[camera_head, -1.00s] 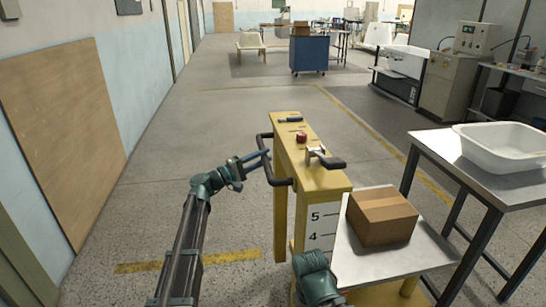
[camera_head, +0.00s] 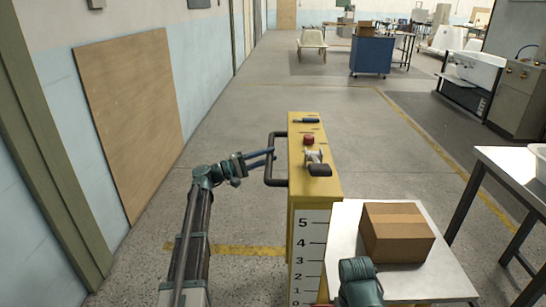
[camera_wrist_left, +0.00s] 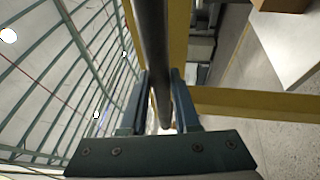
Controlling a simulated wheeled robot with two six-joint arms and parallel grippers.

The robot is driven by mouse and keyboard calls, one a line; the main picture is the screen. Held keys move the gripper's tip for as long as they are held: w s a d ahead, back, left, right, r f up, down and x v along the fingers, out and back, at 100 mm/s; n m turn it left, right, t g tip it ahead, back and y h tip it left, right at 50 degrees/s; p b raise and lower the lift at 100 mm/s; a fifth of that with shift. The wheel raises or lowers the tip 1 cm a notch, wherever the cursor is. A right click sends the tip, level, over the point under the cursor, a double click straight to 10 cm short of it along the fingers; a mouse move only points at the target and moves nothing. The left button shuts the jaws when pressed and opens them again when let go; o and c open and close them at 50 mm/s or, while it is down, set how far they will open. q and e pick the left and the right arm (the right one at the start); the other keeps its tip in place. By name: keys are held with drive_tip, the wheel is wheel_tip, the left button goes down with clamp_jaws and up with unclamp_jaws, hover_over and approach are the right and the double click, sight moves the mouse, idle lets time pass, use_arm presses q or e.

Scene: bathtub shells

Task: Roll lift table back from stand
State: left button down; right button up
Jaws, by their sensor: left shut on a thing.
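The yellow lift table has a tall mast (camera_head: 314,185) with a number scale, a red button (camera_head: 308,140) and a black-handled lever (camera_head: 319,169) on top. Its platform (camera_head: 345,215) carries a cardboard box (camera_head: 397,235). My left gripper (camera_head: 271,158) is shut on the black push handle (camera_head: 270,180) at the mast's left side. In the left wrist view the handle bar (camera_wrist_left: 152,45) runs between the two fingers (camera_wrist_left: 160,95). The steel stand (camera_head: 510,165) is at the right, apart from the platform. My right arm shows at the bottom; its gripper is out of frame.
A white basin (camera_head: 538,150) sits on the stand, cut by the frame edge. A wooden panel (camera_head: 130,120) leans on the left wall. A blue cabinet (camera_head: 372,55) stands far ahead. The floor between wall and lift table is open.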

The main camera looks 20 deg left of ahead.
use_arm(q)
drive_tip(key=shift+w+a+r, duration=0.2)
drive_tip(key=shift+w+a, duration=0.05)
drive_tip(key=shift+a, duration=0.05)
drive_tip(key=c, duration=0.9)
unclamp_jaws()
drive_tip(key=shift+o, duration=1.1)
drive_tip(key=shift+s, duration=0.1)
drive_tip(key=shift+d, duration=0.1)
drive_tip(key=shift+s+f, duration=0.1)
drive_tip(key=shift+b+v, duration=1.25)
drive_tip(key=shift+v, duration=5.65)
